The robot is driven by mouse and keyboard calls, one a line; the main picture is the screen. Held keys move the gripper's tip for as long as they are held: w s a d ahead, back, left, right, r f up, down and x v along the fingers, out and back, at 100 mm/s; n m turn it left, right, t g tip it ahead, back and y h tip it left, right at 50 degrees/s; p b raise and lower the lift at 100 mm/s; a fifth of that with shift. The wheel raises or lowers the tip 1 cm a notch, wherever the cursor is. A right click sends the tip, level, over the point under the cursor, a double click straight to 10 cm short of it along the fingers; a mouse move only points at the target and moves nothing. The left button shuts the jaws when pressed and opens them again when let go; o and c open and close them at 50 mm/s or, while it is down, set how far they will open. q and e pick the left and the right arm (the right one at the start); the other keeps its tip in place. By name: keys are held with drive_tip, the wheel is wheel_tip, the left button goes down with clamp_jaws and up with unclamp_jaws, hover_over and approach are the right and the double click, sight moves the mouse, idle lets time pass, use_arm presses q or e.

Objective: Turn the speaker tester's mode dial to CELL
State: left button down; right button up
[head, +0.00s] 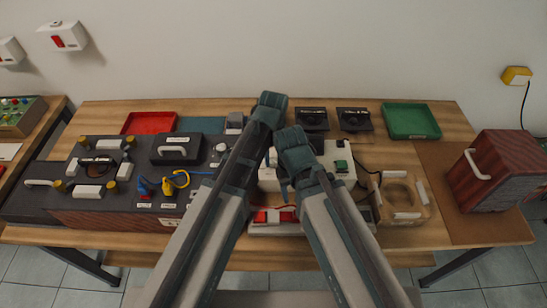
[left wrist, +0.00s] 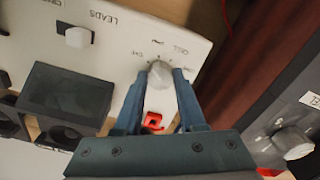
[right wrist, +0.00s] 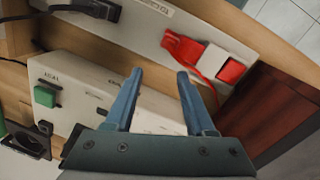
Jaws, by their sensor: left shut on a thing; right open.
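The speaker tester is a white box (head: 345,180) in the middle of the bench, partly hidden by my arms. Its pale round mode dial (left wrist: 160,75) shows in the left wrist view, with small printed labels around it, CELL at upper right. My left gripper (left wrist: 161,78) has a finger on each side of the dial and is shut on it. I cannot tell which label the dial points to. My right gripper (right wrist: 158,76) is open and empty, above the tester's edge; the tester's side (right wrist: 90,85) shows beneath it.
A power strip (right wrist: 150,25) with a red plug (right wrist: 183,48) and red switch lies beside the tester. A black speaker-repair deck (head: 120,200) stands left. A wooden cabinet (head: 500,170) stands right. Red (head: 148,123) and green (head: 411,121) trays sit at the back.

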use_arm(q)
drive_tip(key=m, duration=1)
drive_tip(key=shift+m, duration=2.3)
drive_tip(key=shift+c, duration=2.4)
unclamp_jaws()
